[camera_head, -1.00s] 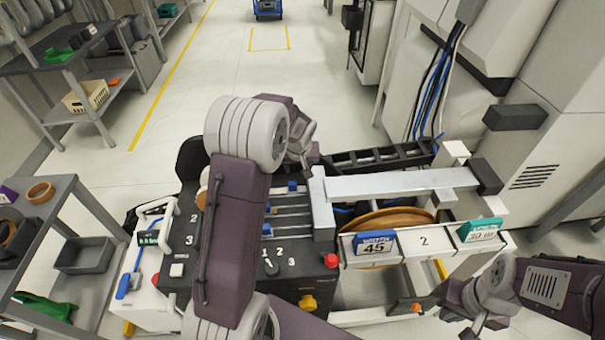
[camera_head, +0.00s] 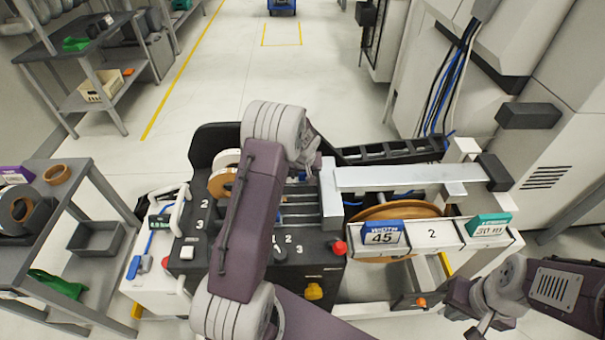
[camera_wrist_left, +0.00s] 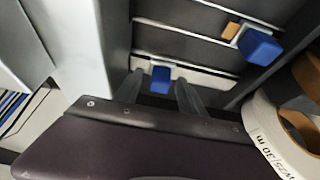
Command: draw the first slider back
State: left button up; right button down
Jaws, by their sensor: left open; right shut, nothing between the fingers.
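The black machine panel (camera_head: 310,247) carries several metal slider rails (camera_head: 300,207), partly hidden by my left arm in the head view. In the left wrist view, one blue slider knob (camera_wrist_left: 160,80) sits in its slot between the two dark fingers of my left gripper (camera_wrist_left: 158,93). The fingers are apart, one on each side of the knob; whether they touch it cannot be told. A second blue knob (camera_wrist_left: 261,47) sits on another slot to the right. In the head view my left gripper (camera_head: 309,166) is over the rails. My right gripper (camera_head: 482,332) is low at the right, empty and away from the panel.
A silver bar (camera_head: 410,178) and an orange-brown disc (camera_head: 400,210) lie right of the rails. Signs "WIDTH 45" (camera_head: 383,237) and a teal one (camera_head: 489,225) stand in front. A white tape roll (camera_wrist_left: 283,135) is close beside my left gripper. A red button (camera_head: 339,247) sits on the panel's corner.

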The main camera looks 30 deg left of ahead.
pick_arm(q)
grip_shut()
dwell(1.4)
